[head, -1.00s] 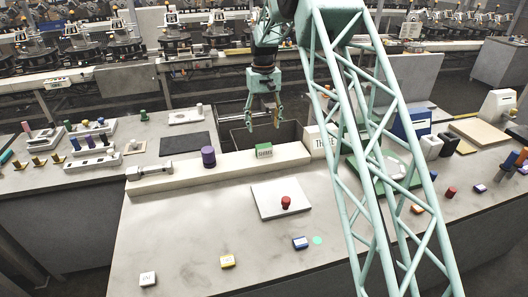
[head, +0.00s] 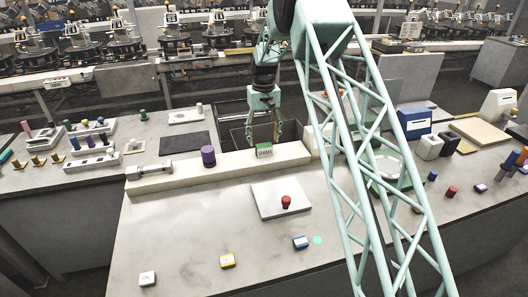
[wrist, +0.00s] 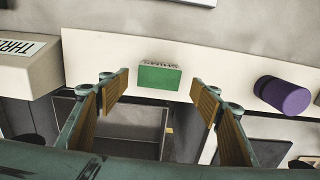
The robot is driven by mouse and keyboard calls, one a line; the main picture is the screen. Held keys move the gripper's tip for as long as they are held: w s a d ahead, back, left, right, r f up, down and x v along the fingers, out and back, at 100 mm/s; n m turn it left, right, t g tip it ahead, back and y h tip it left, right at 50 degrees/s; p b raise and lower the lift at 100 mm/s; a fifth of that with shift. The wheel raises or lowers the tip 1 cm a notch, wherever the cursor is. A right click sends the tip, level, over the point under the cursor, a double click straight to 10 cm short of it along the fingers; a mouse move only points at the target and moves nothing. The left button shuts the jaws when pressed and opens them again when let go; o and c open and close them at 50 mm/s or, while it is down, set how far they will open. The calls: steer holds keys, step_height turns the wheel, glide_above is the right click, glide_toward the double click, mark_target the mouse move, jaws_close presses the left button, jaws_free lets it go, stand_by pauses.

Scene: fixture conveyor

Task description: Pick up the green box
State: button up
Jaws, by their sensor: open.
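The green box (head: 264,150) has a white top face with dark lettering and rests on a long pale raised ledge (head: 225,160) at the back of the grey table. In the wrist view the green box (wrist: 159,78) lies just beyond the fingertips, roughly centred between them. My gripper (head: 263,136) is open and empty, just behind the box in the head view, fingers pointing down. In the wrist view my gripper (wrist: 160,88) shows two tan-padded fingers spread wider than the box. They appear apart from it.
A purple cylinder (head: 208,156) stands on the ledge left of the box. A white block with lettering (wrist: 28,62) is on the box's other side. A red knob (head: 286,201) sits on a white plate (head: 264,206) in front. A dark bin (head: 290,133) lies behind the ledge.

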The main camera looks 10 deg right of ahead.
mark_target(264, 145)
steer(key=shift+f, duration=0.55)
steer(key=shift+d+f, duration=0.1)
steer(key=shift+f, duration=2.5)
steer(key=shift+c, duration=0.2)
steer(key=c, duration=0.9)
steer(key=shift+c, duration=0.2)
steer(key=shift+r, duration=0.2)
